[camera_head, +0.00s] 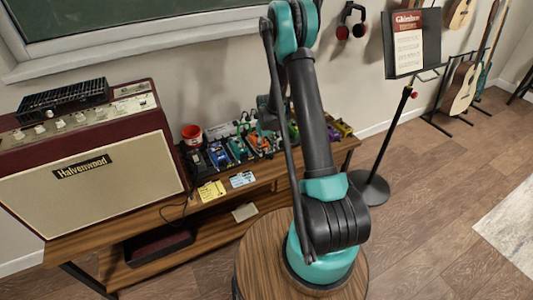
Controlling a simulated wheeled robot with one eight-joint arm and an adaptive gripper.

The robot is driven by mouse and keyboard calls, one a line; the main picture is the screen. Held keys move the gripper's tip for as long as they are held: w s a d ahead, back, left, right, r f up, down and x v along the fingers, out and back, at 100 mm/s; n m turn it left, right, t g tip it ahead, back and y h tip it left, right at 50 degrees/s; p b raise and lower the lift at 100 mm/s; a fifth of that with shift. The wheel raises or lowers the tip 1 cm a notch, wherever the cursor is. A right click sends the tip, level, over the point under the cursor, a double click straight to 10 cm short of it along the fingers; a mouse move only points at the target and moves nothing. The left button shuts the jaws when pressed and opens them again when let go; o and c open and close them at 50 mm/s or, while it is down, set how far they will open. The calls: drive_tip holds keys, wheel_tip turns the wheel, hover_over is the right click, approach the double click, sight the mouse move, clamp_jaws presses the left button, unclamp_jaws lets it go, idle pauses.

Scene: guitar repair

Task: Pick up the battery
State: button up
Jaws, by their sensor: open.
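I cannot make out a battery among the small items on the wooden bench (225,207). Several coloured effect pedals stand on it, including a blue pedal (218,155) and an orange-red pedal (260,141). My gripper (268,112) shows only in part, dark and small, over the pedals behind my upper arm link. It is open, and I see nothing held in it. Its fingertips and what lies right under them are hard to tell. My arm hides part of the pedal row.
A Halvenwood amplifier (95,170) fills the bench's left end. A red tub (192,134) stands by the pedals. Yellow (211,191) and blue-white (242,179) cards lie at the front edge. A music stand (388,140) and guitars (462,88) are right.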

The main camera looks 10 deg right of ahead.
sight(267, 151)
clamp_jaws()
drive_tip(key=shift+r, duration=0.1)
wheel_tip(267, 151, up, 20)
idle(0.8)
